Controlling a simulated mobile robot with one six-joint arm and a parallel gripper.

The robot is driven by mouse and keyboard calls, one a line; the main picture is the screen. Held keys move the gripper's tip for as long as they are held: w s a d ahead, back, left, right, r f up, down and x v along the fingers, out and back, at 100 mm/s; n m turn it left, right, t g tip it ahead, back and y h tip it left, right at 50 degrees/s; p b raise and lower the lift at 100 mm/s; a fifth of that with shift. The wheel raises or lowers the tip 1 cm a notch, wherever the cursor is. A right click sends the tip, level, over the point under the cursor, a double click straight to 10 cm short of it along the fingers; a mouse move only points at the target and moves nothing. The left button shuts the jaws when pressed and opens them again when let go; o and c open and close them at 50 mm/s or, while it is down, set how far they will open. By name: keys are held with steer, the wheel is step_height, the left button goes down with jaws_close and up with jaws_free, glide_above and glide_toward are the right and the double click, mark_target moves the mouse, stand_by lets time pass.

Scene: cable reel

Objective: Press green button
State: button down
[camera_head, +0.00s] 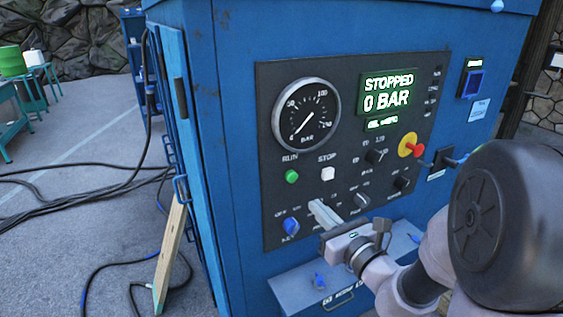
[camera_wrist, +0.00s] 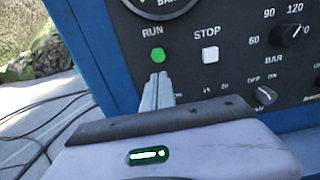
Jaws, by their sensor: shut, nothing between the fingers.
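The round green button (camera_head: 291,176) sits under the label RUN on the dark control panel (camera_head: 268,100) of a blue machine. In the wrist view the green button (camera_wrist: 162,56) is just beyond my fingertips. My gripper (camera_head: 318,207) is shut and empty, in front of the panel, below and right of the green button in the head view. In the wrist view my closed fingertips (camera_wrist: 158,78) point at the panel, just under the green button. They appear apart from it. A white square STOP button (camera_head: 328,173) is right of the green one. The display (camera_head: 388,93) reads STOPPED, 0 BAR.
A pressure gauge (camera_head: 306,114) is above the buttons. A red emergency knob (camera_head: 411,146) on yellow is to the right. A blue knob (camera_head: 291,226) sits lower left, and several black knobs lie right. Black cables (camera_head: 75,200) cross the floor at left.

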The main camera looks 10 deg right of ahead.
mark_target(293, 182)
steer(key=b+x, duration=0.2)
steer(key=x, duration=0.7)
